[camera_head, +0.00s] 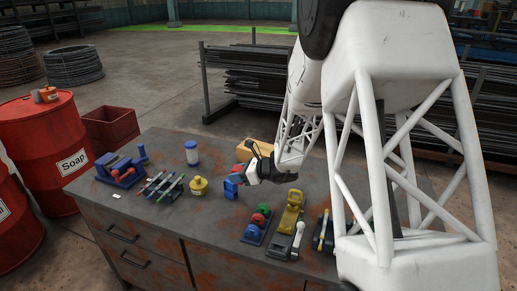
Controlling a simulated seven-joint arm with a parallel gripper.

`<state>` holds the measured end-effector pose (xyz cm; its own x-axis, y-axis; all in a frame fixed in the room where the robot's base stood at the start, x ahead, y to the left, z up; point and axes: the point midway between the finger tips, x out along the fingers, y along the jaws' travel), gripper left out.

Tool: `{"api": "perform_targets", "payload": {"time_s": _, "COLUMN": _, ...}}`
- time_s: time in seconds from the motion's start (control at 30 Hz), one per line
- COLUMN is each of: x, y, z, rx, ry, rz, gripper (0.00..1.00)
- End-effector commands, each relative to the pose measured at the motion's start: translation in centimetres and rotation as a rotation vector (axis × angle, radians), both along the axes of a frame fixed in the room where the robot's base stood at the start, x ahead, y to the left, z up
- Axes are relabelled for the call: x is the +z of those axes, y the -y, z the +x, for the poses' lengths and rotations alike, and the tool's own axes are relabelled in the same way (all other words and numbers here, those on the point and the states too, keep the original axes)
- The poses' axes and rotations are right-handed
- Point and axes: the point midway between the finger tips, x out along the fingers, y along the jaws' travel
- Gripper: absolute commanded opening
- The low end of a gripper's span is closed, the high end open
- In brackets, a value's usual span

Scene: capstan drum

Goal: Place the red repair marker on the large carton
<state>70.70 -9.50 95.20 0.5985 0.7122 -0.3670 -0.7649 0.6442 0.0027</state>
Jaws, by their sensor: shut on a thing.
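My gripper (250,171) is low over the middle of the workbench, in front of a tan carton (262,149), which it partly hides. It is shut, and a small red piece (240,172) shows at its fingers. I cannot tell whether this piece is the red repair marker. A blue block (231,187) is just left of the fingers, close to or touching the red piece. Several slim pen-like markers with coloured parts (160,186) lie in a row at the left of the bench. The contact between fingers and piece is too small to see clearly.
The grey workbench (210,220) also bears a blue tool with red parts (120,170), a white jar with blue lid (192,153), a yellow pot (198,187), a blue holder with red and green parts (257,225) and a yellow tool (291,211). Red drums (45,140) stand left.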

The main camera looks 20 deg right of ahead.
Motion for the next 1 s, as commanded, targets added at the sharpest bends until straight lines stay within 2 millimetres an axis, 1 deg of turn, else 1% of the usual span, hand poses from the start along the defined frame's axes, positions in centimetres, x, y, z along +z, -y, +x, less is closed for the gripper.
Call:
{"api": "perform_targets", "payload": {"time_s": 0.03, "x": 0.4, "y": 1.8, "z": 0.9, "rx": -0.013, "ry": 0.002, "rz": -0.002, "gripper": 0.17}}
{"api": "perform_targets", "payload": {"time_s": 0.2, "x": 1.8, "y": 6.9, "z": 3.3, "rx": -0.045, "ry": -0.001, "rz": -0.007, "gripper": 0.17}}
{"api": "perform_targets", "payload": {"time_s": 0.3, "x": 2.5, "y": 9.3, "z": 4.3, "rx": -0.061, "ry": -0.003, "rz": -0.009, "gripper": 0.17}}
{"api": "perform_targets", "payload": {"time_s": 0.4, "x": 3.0, "y": 11.3, "z": 4.9, "rx": -0.074, "ry": -0.007, "rz": -0.012, "gripper": 0.17}}
{"api": "perform_targets", "payload": {"time_s": 0.5, "x": 3.3, "y": 12.4, "z": 5.3, "rx": -0.081, "ry": -0.008, "rz": -0.014, "gripper": 0.17}}
{"api": "perform_targets", "payload": {"time_s": 0.6, "x": 3.5, "y": 13.1, "z": 5.5, "rx": -0.084, "ry": -0.010, "rz": -0.014, "gripper": 0.17}}
{"api": "perform_targets", "payload": {"time_s": 1.0, "x": 3.5, "y": 13.2, "z": 5.6, "rx": -0.085, "ry": -0.011, "rz": -0.015, "gripper": 0.17}}
